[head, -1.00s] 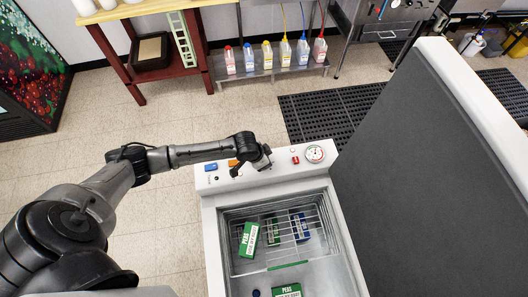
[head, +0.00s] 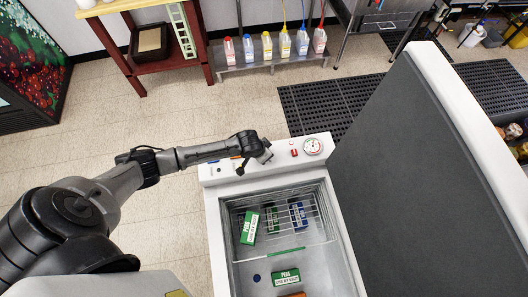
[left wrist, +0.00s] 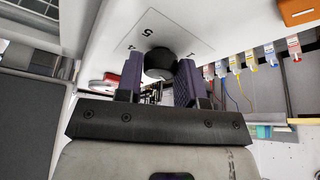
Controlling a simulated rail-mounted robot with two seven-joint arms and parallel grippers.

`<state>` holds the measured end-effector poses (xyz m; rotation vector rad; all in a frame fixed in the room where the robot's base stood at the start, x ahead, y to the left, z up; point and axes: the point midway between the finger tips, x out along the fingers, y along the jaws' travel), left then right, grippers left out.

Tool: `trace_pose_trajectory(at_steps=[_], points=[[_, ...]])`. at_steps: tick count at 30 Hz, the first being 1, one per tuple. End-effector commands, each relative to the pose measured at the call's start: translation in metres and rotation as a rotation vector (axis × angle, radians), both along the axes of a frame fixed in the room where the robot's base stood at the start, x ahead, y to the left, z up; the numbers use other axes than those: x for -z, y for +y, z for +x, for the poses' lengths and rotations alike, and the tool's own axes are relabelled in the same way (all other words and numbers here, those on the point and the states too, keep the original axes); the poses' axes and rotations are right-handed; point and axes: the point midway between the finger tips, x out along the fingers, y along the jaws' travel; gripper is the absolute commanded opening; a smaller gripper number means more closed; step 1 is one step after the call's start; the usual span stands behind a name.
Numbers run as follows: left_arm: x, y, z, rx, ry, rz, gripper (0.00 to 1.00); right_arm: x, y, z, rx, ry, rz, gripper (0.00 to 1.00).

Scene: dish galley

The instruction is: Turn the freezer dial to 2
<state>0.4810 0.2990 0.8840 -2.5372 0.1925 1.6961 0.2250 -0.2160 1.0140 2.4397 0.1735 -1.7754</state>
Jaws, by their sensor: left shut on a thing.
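The freezer dial is a black round knob (left wrist: 158,62) on a white number plate (left wrist: 148,35) in the left wrist view. A 5 shows on the plate, with other figures partly cut off beside it. My left gripper (left wrist: 160,78) is shut on the knob, one dark finger on each side. The knob's pointer is hidden, so its setting cannot be read. In the head view my left gripper (head: 264,156) is at the white control panel (head: 224,173) of the open freezer and covers the dial. My right gripper is not in view.
On the panel, a red switch (head: 294,152) and a round gauge (head: 312,146) sit right of my gripper. An orange part (left wrist: 298,12) shows in the wrist view. The raised lid (head: 400,160) stands at right. Green peas boxes (head: 286,276) lie in the freezer.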

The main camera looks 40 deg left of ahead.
Motion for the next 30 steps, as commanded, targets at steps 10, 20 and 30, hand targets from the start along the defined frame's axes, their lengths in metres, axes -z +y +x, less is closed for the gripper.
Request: trace_pose_trajectory(at_steps=[10, 20, 30], points=[[0.000, 0.000, 0.000, 0.001, -0.001, 0.000, 0.60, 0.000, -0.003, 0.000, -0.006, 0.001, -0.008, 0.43], [-0.007, 0.001, -0.002, 0.002, -0.001, 0.001, 0.60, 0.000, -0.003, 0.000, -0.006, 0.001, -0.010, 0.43], [-0.062, 0.004, -0.025, 0.003, -0.002, 0.001, 0.60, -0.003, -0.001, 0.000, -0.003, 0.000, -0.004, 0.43]])
